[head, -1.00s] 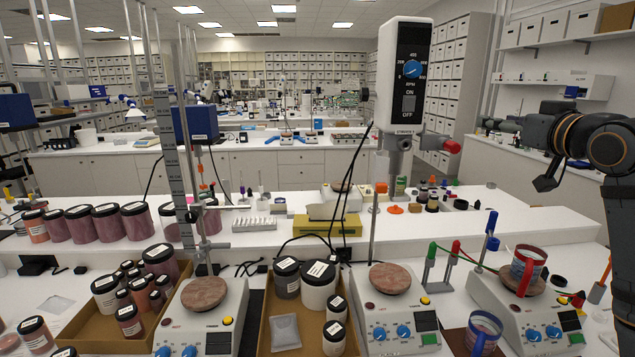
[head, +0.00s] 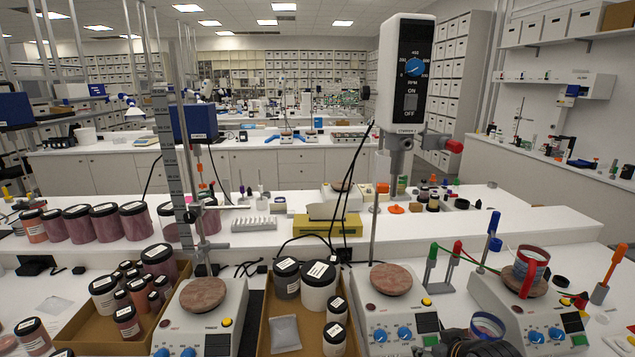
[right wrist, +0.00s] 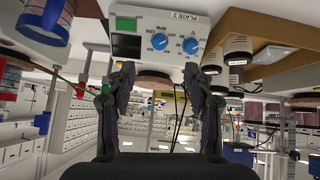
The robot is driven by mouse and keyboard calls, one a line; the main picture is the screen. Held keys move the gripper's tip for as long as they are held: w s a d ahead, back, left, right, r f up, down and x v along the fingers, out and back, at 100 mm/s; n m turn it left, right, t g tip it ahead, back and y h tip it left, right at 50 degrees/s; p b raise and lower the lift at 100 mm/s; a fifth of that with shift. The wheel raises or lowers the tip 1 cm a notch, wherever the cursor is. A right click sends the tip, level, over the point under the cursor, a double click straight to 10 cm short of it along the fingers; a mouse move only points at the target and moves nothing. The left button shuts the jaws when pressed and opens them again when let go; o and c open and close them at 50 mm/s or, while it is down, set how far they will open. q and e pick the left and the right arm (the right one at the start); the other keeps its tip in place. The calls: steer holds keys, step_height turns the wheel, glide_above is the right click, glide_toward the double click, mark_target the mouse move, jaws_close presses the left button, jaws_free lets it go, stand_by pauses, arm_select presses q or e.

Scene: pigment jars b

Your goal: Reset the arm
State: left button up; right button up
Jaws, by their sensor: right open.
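My right gripper (right wrist: 159,78) shows in the right wrist view with its two dark fingers apart and nothing between them. The front of a hotplate labelled PLATE 2 (right wrist: 150,42) lies beyond the fingertips. In the head view a dark part of my right arm shows at the bottom edge, in front of the middle hotplate (head: 405,318) and beside a blue-rimmed mug (head: 488,324). The fingertips are not clear there. My left gripper is not in view.
A red-handled mug (head: 527,268) stands on the right hotplate's round top. An overhead stirrer (head: 403,75) rises on a rod behind the middle hotplate. Cardboard trays with dark-lidded jars (head: 320,285) stand left of it. A blue mug (right wrist: 42,20) shows upper left in the wrist view.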

steer(key=s+f+g, duration=0.2)
steer(key=s+f, duration=0.2)
steer(key=s, duration=0.3)
steer(key=s+a+f+m+g+h, duration=0.1)
steer(key=s+f, duration=0.3)
steer(key=s, duration=0.3)
steer(key=s+f+g, duration=0.2)
steer(key=s+f, duration=0.2)
steer(key=s, duration=0.2)
step_height(320, 180, down, 26)
steer(key=s+d+g+b, duration=0.1)
steer(key=s+d+b, duration=0.1)
steer(key=s+d+f+g+b, duration=0.1)
steer(key=s+f, duration=1.8)
steer(key=f, duration=0.1)
steer(key=shift+s+d+m+b, duration=0.2)
steer(key=shift+d+m+b, duration=0.1)
steer(key=shift+d, duration=0.05)
